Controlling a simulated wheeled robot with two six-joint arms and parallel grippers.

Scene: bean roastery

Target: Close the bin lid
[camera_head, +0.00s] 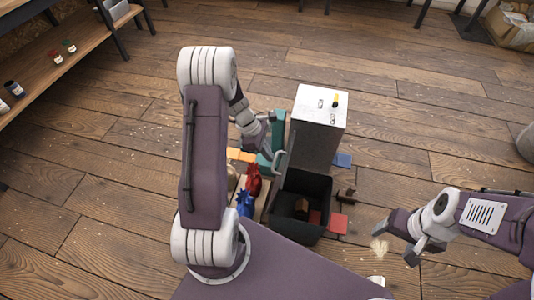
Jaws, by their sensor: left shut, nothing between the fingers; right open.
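The dark bin (322,190) stands on the floor in the middle, with its top open and brown and reddish things visible inside. A thin grey panel (281,178) stands steeply along the bin's left side and looks like its raised lid. My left gripper (264,138) is shut and empty, just behind and left of the panel's upper end. I cannot tell whether it touches the panel. My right gripper (398,243) is open and empty, to the right of the bin and apart from it.
A tall box with a white top (319,105) stands right behind the bin. Red (253,180) and blue (245,203) items lie left of the bin. A flat red piece (339,223) and a small dark item (346,194) lie right of it. Shelving (62,55) is at the far left.

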